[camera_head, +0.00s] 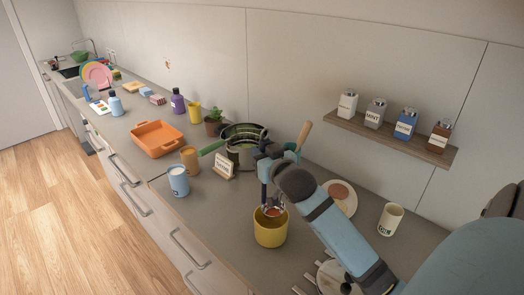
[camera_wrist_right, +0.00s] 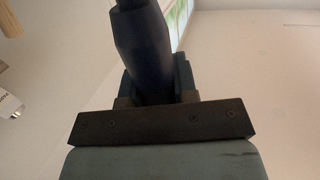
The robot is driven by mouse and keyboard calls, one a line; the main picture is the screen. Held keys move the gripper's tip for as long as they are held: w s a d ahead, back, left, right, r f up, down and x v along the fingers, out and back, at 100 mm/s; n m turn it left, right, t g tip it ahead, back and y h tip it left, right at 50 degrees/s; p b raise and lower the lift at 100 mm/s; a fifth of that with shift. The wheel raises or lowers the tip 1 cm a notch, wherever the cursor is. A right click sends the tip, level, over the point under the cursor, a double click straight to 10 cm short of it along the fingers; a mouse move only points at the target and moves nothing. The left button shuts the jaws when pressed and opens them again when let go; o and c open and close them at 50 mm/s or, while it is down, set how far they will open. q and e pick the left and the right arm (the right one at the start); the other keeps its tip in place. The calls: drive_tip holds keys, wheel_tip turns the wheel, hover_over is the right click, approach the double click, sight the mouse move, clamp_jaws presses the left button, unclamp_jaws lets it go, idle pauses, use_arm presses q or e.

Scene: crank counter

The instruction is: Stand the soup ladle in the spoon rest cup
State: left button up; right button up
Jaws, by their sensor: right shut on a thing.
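My right gripper (camera_head: 267,168) is shut on a dark navy handle, which I take to be the soup ladle's (camera_wrist_right: 143,45). In the head view the gripper is above the yellow cup (camera_head: 270,236), which stands on the counter. A dark upright part reaches down to the cup's mouth. Something reddish-brown shows inside the rim; I cannot tell whether it is the ladle's end or touches the cup. My left gripper is not in view.
A pot (camera_head: 243,142) with a green handle stands behind, near a small sign card (camera_head: 224,166). A white-blue mug (camera_head: 178,181) and an orange dish (camera_head: 158,139) are to the left.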

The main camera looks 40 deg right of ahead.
wheel_tip(320, 180, down, 7)
drive_tip(key=b, duration=0.3)
idle(0.4)
drive_tip(key=o, duration=1.1)
drive_tip(key=shift+c, duration=0.2)
drive_tip(key=f+p+v, duration=0.1)
drive_tip(key=p+v, duration=0.1)
drive_tip(key=v, duration=1.1)
drive_tip(key=shift+s+r, duration=0.4)
drive_tip(key=shift+r, duration=0.1)
drive_tip(key=shift+a, duration=0.15)
